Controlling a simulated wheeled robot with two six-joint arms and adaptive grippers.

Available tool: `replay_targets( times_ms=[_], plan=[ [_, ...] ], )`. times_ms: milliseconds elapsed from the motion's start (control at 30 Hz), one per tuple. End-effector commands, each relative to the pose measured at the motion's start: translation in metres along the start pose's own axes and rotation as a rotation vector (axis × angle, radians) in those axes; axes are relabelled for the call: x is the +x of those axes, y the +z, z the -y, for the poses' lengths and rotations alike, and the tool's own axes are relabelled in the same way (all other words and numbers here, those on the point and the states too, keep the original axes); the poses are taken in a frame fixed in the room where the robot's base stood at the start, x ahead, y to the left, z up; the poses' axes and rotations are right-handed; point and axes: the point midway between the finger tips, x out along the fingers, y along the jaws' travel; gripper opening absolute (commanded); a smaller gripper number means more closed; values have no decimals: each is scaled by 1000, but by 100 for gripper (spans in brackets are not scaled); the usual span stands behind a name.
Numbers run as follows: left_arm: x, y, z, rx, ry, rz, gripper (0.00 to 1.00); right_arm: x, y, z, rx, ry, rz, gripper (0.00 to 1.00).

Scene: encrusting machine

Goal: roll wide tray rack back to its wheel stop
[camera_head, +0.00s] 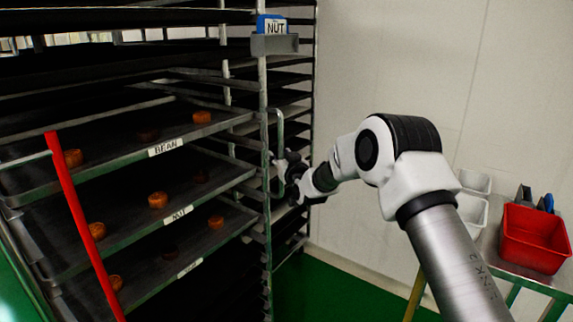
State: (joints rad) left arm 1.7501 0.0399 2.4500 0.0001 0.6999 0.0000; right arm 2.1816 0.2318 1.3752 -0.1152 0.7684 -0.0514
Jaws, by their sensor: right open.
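The wide tray rack (263,95) fills the left half of the head view. Its trays (200,152) hold small orange-brown cakes and bear labels on their front edges. A blue card marked NUT sits in a grey holder (274,44) on the rack's front post. A vertical handle (281,140) stands on that post. My right gripper (284,172) is open at the handle's lower part; whether it touches the handle is unclear. My left gripper is not in view. I cannot make out a wheel stop or the rack's wheels.
A red bin (535,238) and white containers (471,211) stand on a small metal table at the right. A red bar (84,225) slants across the front left. A pale wall lies behind, with green floor (325,290) below.

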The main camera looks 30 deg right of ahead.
Motion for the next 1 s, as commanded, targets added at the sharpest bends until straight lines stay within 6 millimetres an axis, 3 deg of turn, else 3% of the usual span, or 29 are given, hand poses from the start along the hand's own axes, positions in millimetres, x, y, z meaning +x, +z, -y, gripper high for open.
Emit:
replay_targets(
  times_ms=[300,400,567,1000],
  plan=[
    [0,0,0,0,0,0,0,-78,0,2,2,-1,4,43],
    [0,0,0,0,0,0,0,-94,1,2,1,-1,4,43],
    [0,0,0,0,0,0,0,-104,1,2,-1,-2,4,43],
    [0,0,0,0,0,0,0,-104,3,2,-2,-2,5,43]
  ],
)
